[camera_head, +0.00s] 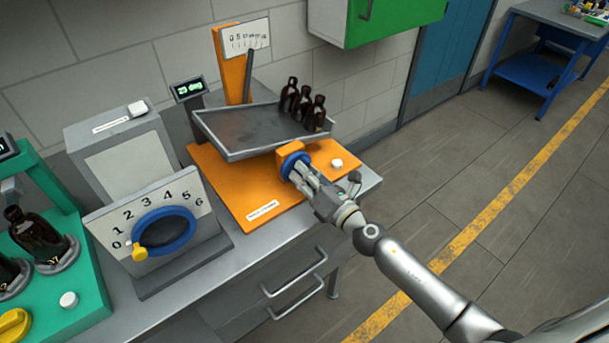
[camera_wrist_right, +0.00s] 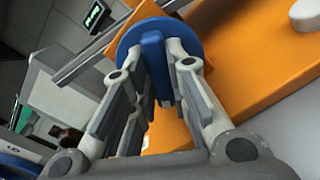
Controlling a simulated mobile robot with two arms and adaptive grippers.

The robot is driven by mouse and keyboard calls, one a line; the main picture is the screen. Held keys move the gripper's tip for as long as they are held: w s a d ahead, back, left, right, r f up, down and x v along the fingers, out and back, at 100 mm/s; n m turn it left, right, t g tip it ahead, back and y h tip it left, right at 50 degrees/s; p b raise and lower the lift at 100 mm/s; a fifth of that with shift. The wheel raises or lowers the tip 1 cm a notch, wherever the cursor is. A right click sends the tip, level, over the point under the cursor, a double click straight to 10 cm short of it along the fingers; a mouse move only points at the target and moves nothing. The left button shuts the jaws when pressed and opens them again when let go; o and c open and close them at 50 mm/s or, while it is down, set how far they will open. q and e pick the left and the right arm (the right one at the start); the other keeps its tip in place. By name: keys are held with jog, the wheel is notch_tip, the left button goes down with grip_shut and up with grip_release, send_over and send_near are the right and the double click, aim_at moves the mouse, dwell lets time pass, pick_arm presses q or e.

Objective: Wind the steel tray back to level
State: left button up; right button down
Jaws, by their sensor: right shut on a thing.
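The steel tray (camera_head: 240,130) is tilted on its orange stand (camera_head: 230,185), with several amber bottles (camera_head: 303,105) standing near its right end. A small display (camera_head: 188,88) behind it seems to read about 23 deg. A blue knob (camera_head: 289,163) sits on the front of an orange block under the tray. My right gripper (camera_head: 300,174) is at this knob. In the right wrist view, the fingers (camera_wrist_right: 163,75) are shut on the upright grip bar of the blue knob (camera_wrist_right: 152,45). My left gripper is not in view.
A grey box with a numbered dial (camera_head: 163,232) and a yellow pointer stands left of the stand. A green fixture (camera_head: 85,270) holding amber bottles is at far left. A white button (camera_head: 337,163) is right of the knob.

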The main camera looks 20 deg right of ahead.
jog(key=n, duration=0.5)
jog(key=shift+n, duration=0.4)
jog(key=n+p, duration=0.1)
jog(key=n, duration=0.5)
jog(key=n+p, duration=0.1)
jog(key=n, duration=0.2)
jog(key=shift+n, duration=0.4)
jog(key=n+p, duration=0.1)
jog(key=n, duration=0.2)
jog(key=shift+n, duration=0.4)
jog(key=n+p, duration=0.1)
jog(key=n, duration=0.4)
jog(key=shift+f+n+p, duration=0.1)
jog(key=shift+n+p, duration=0.2)
jog(key=shift+p, duration=0.1)
jog(key=c, duration=1.4)
grip_release()
